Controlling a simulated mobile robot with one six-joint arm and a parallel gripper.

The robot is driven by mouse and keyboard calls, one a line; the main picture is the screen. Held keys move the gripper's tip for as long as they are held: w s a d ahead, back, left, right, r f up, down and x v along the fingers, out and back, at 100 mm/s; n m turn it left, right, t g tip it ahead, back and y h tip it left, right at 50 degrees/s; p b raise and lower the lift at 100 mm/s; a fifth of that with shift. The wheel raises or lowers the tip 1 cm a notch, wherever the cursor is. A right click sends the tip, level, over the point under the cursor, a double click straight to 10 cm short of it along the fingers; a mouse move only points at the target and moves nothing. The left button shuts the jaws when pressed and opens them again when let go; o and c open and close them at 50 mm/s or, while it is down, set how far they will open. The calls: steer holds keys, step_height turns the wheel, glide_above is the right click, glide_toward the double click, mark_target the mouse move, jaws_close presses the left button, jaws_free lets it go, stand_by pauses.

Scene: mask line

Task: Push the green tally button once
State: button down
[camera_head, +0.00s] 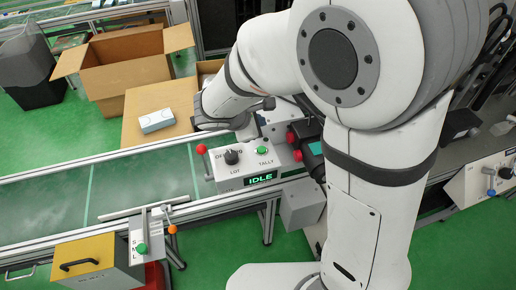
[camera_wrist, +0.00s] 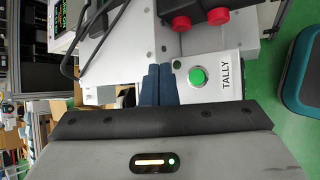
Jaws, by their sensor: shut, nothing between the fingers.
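The green tally button (camera_head: 262,150) sits on the sloped face of a white control box (camera_head: 229,177), above the printed word TALLY. In the wrist view the button (camera_wrist: 198,76) is round and green with a pale ring, on a white panel. My gripper (camera_wrist: 159,70) shows there with two dark blue fingers shut together, just left of the button in that picture. The fingertips appear apart from the button; the gap in depth is hard to tell. In the head view my arm reaches down behind the box and the fingertips cannot be made out.
Two red knobs (camera_wrist: 199,19) stand close to the button. Another green button (camera_head: 142,248) is on a smaller panel in front of the conveyor (camera_head: 145,185).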

mark_target(259, 151)
steer(key=shift+f+b, duration=3.4)
steer(key=shift+f, duration=1)
steer(key=shift+w+f+b, duration=0.15)
steer(key=shift+f+b, duration=0.25)
steer(key=shift+b, duration=0.05)
steer(key=shift+f+b, duration=0.45)
steer(key=shift+b, duration=0.05)
steer(key=shift+r, duration=0.1)
steer(key=shift+r+p, duration=0.6)
steer(key=shift+r, duration=0.2)
